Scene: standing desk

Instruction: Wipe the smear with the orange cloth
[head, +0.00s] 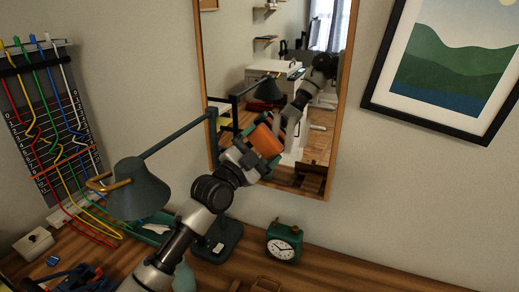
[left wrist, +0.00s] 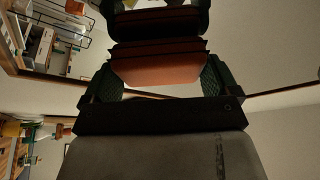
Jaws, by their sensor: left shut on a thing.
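The orange cloth (head: 266,141) is in my left gripper (head: 257,149), up in front of the lower part of the wall mirror (head: 234,66). In the left wrist view the cloth (left wrist: 158,72) is a folded, orange-brown pad between the two dark green fingers. My left gripper is shut on it. I cannot tell whether the cloth touches the glass. I cannot make out a smear on the mirror; the cloth and gripper cover part of the glass. My right gripper is not in view.
A dark green desk lamp (head: 140,190) stands left of my arm, its jointed arm reaching near the mirror frame. A green clock (head: 284,242) sits on the wooden desk (head: 345,272) below the mirror. A rack of coloured cables (head: 45,120) and a framed picture (head: 450,65) flank the mirror.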

